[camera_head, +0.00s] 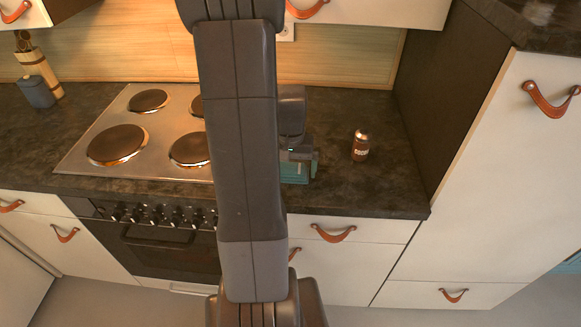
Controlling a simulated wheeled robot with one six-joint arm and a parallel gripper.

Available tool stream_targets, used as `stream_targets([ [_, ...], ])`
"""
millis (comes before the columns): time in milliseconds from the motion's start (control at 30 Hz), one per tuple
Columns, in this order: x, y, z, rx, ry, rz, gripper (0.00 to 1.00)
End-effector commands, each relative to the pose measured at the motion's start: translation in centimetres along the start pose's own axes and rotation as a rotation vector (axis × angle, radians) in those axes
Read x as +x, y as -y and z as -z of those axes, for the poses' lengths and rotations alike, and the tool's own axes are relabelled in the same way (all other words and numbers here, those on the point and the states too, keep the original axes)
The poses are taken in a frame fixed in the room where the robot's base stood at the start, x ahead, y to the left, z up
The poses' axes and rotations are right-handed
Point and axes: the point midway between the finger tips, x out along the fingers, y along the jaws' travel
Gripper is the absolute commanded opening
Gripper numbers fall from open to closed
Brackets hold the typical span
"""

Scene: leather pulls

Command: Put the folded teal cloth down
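The folded teal cloth (294,173) shows just right of my arm, at the dark countertop near its front edge. My gripper (300,157) is right at the cloth, with its grey fingers over the cloth's upper part. My arm hides the left side of the cloth and part of the gripper. I cannot tell whether the fingers are closed on the cloth, or whether the cloth touches the counter.
A small brown jar (360,145) stands on the countertop (375,190) to the right, with bare counter around it. A stove with several hotplates (118,145) lies left. A tall white cabinet (490,190) bounds the right side. A grey-blue utensil holder (37,92) stands far left.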

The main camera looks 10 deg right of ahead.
Motion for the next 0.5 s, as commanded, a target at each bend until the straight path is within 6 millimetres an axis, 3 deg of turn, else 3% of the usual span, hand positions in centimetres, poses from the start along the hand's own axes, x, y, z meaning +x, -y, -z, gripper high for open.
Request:
stream_targets([
  [333,-0.7,0.0,0.0,0.000,-0.002,0.000,1.00],
  [500,-3.4,0.0,0.1,0.000,-0.007,0.001,1.00],
])
